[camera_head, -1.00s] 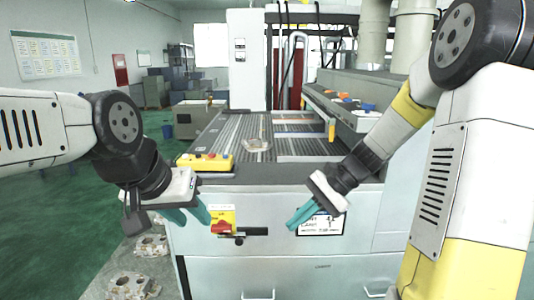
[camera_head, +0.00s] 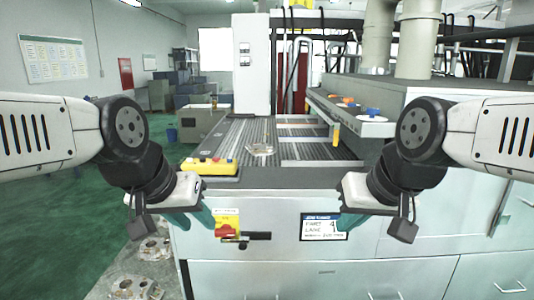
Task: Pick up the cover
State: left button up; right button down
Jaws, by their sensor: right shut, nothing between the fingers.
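A pale metal casting (camera_head: 261,149), which looks like the cover, lies on the dark slatted conveyor bed (camera_head: 232,132) beyond the machine's front edge. My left gripper (camera_head: 193,218) is in front of the machine, lower left of the casting and well apart from it. Its teal fingers look spread, with nothing between them. My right gripper (camera_head: 345,224) is in front of the machine at the lower right, next to the white label, also apart from the casting. It is shut and empty, and its fingers are partly hidden by its body.
A yellow control box (camera_head: 210,167) sits on the machine's front left edge. A red and yellow switch (camera_head: 227,228) and a label plate (camera_head: 320,227) are on the front panel. More castings (camera_head: 137,287) lie low at the left. Colored items (camera_head: 372,113) stand on the right shelf.

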aim_at(257, 149)
jog(key=i+l+u, duration=0.65)
jog(key=u, duration=0.2)
jog(key=i+l+u, duration=0.4)
jog(key=l, duration=0.15)
